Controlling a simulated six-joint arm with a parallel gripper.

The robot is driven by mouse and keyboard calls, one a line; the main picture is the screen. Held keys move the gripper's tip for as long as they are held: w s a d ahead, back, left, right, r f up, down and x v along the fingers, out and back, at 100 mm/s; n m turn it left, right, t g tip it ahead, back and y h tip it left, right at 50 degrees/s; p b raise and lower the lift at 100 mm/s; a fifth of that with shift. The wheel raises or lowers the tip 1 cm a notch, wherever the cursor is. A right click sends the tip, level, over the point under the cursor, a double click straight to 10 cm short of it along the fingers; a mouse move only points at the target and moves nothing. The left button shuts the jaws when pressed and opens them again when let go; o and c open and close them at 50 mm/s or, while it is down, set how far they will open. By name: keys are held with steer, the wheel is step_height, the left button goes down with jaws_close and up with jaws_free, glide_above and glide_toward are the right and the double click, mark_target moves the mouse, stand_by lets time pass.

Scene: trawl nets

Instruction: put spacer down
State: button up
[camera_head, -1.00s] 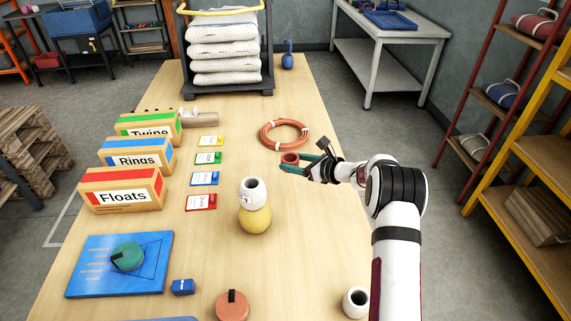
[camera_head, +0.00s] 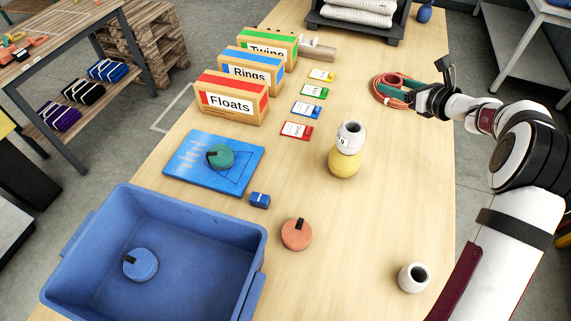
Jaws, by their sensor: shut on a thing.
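A white hollow piece stands on a yellow float (camera_head: 344,164) mid-table. Another white hollow piece (camera_head: 413,278) and an orange disc (camera_head: 296,234) stand nearer. A blue bin (camera_head: 200,210) holds a blue disc. Labelled boxes and cards line the left. Bare table lies between.

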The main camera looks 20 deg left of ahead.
steer(key=s+a+n+g+y, duration=0.15)
steer(key=s+a, duration=0.35)
steer(key=a, duration=0.6)
steer(key=n+g, duration=0.2)
glide_above(290, 169)
steer(key=shift+y, duration=0.45)
step_height(290, 169, down, 22)
steer(key=o, duration=1.3)
steer(key=shift+f, duration=0.1)
steer(key=shift+o, duration=0.2)
